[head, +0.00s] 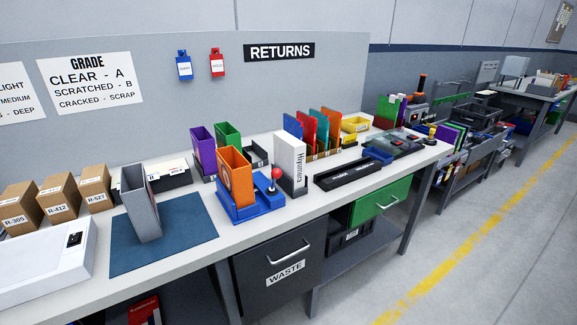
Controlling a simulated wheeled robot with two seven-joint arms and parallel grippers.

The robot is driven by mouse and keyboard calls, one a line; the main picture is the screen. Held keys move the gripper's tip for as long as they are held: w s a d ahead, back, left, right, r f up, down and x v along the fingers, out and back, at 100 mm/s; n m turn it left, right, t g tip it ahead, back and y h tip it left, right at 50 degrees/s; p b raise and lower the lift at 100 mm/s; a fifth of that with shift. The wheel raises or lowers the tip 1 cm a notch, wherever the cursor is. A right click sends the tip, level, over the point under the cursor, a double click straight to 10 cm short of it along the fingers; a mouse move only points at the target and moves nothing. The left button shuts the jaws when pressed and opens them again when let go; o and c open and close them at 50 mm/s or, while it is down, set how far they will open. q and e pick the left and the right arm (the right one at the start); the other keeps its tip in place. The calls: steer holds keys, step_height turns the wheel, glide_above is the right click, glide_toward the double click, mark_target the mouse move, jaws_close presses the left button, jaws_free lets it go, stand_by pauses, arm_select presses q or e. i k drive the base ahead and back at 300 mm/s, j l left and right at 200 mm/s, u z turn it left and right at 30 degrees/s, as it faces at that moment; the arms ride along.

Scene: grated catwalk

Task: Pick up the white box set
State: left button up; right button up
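The white box set (291,163) stands upright on the workbench, right of the blue stand with a red-knobbed lever. Dark lettering runs down its right-hand narrow side. A dark holder sits close behind it, and a long black tray lies to its right. The base of the box appears to rest on the bench or a low dark base; I cannot tell which. Neither of my grippers is in the head view.
An orange box (235,174) stands in the blue stand (262,206). A grey box (141,202) stands on the blue mat (185,236). Colored boxes (320,132) stand behind the white one. A waste bin (279,269) is below the bench. The floor (480,250) in front is clear.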

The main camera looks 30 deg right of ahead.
mark_target(290, 151)
steer(key=l+u, duration=0.3)
steer(key=l, duration=0.5)
steer(key=l+u, duration=0.3)
steer(key=l, duration=0.5)
